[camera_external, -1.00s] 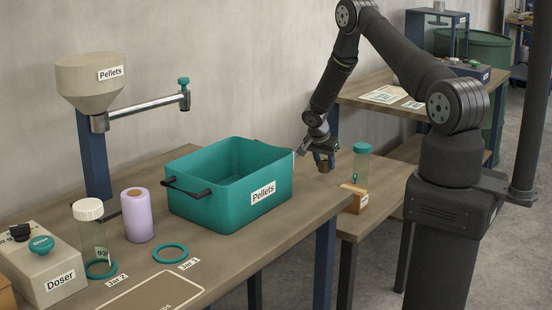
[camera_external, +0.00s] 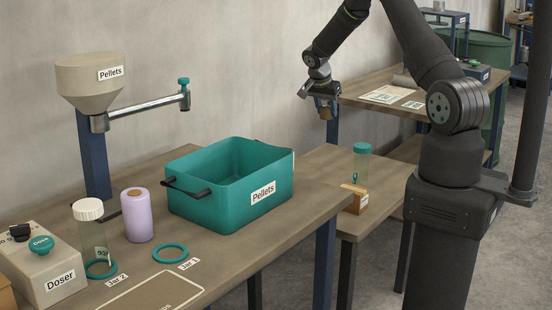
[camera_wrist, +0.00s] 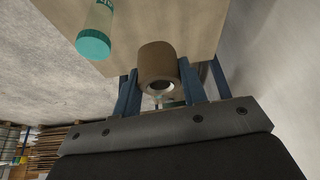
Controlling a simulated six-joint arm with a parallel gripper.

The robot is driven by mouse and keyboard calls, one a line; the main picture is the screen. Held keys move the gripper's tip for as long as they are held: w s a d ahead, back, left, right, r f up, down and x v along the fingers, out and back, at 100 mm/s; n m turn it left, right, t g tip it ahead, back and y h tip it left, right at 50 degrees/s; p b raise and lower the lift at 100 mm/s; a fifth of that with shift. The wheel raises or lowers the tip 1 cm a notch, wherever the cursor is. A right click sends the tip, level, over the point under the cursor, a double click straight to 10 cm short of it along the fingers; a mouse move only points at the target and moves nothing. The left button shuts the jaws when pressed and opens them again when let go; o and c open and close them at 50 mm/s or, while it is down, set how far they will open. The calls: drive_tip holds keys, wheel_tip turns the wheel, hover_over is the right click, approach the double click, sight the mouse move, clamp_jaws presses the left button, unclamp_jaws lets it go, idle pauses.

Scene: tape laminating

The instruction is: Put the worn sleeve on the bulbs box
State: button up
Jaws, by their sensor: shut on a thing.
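The worn sleeve, a short brown ring-shaped cylinder (camera_wrist: 158,62), is between the two blue fingers of my gripper (camera_wrist: 160,92) in the wrist view. Its round hole faces the camera. In the external view my gripper (camera_external: 326,103) is shut on the sleeve (camera_external: 326,113) and holds it in the air, above and beyond the right end of the front table. I cannot make out a box with a readable Bulbs label.
A teal Pellets crate (camera_external: 220,205) with black handles stands on the front table. A teal-lidded jar (camera_external: 361,165) and a small brown labelled block (camera_external: 354,198) stand on a lower table. The far table (camera_external: 365,83) holds papers. A lilac roll (camera_external: 137,217) stands left.

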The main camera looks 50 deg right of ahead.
drive_tip(key=s+a+m+g, duration=0.1)
drive_tip(key=s+a+m, duration=0.15)
drive_tip(key=s, duration=0.65)
drive_tip(key=s+a+m+g+y, duration=0.15)
drive_tip(key=s+m, duration=0.25)
drive_tip(key=s, duration=0.6)
drive_tip(key=s+a+m+g, duration=0.15)
drive_tip(key=s+m, duration=0.25)
drive_tip(key=s, duration=0.5)
hover_over(358, 188)
drive_tip(key=a, duration=0.1)
drive_tip(key=shift+n, duration=0.25)
drive_tip(key=f, duration=0.8)
drive_tip(key=w+f, duration=0.1)
drive_tip(key=f, duration=0.2)
drive_tip(key=shift+a+f, duration=0.2)
drive_tip(key=shift+f, duration=2.15)
drive_tip(key=shift+f, duration=0.15)
drive_tip(key=o, duration=1)
